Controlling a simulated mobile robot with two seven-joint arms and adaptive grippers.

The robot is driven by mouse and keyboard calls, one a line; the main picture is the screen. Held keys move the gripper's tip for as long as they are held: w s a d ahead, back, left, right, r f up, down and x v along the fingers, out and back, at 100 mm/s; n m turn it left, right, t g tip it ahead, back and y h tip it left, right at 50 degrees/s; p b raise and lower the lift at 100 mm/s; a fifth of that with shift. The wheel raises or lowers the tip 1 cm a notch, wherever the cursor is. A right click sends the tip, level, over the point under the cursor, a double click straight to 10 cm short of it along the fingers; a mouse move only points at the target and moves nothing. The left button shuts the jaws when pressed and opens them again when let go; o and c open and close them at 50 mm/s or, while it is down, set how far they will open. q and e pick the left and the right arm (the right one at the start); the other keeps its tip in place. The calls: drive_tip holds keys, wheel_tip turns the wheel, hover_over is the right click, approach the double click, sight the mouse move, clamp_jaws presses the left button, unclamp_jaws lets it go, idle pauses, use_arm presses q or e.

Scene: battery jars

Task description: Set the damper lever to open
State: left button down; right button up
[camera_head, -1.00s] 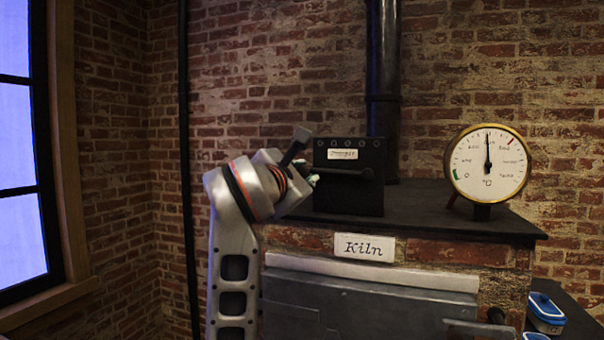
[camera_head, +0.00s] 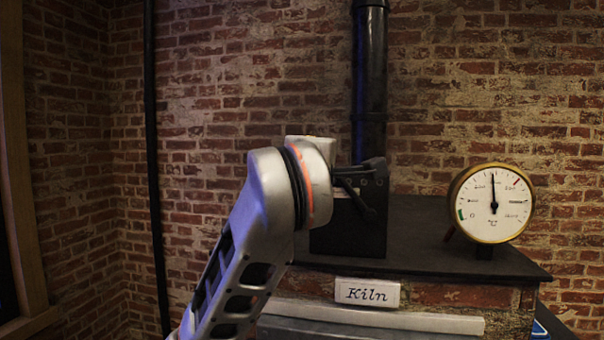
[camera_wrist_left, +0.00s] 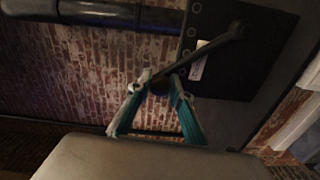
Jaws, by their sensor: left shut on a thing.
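The black damper box (camera_head: 340,240) stands on the kiln top, its upper part largely hidden behind my left wrist in the head view. In the left wrist view the lever (camera_wrist_left: 215,42) runs from the box face to my left gripper (camera_wrist_left: 158,86). The teal-and-white fingers are shut on its free end. My right gripper is not in view.
A round dial gauge (camera_head: 491,204) stands to the right on the kiln top (camera_head: 440,250). A black flue pipe (camera_head: 369,85) rises behind the box. The "Kiln" sign (camera_head: 367,292) is on the brick front below. The kiln top between box and gauge is clear.

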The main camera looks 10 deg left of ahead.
use_arm(q)
drive_tip(key=d+r+m, duration=0.2)
drive_tip(key=d+m, duration=0.5)
drive_tip(key=shift+s+d+r, duration=0.2)
drive_tip(key=shift+d+r, duration=0.1)
drive_tip(key=shift+f, duration=0.1)
idle(0.3)
drive_tip(key=c, duration=1.8)
unclamp_jaws()
drive_tip(key=shift+d, duration=0.1)
drive_tip(key=shift+r, duration=0.2)
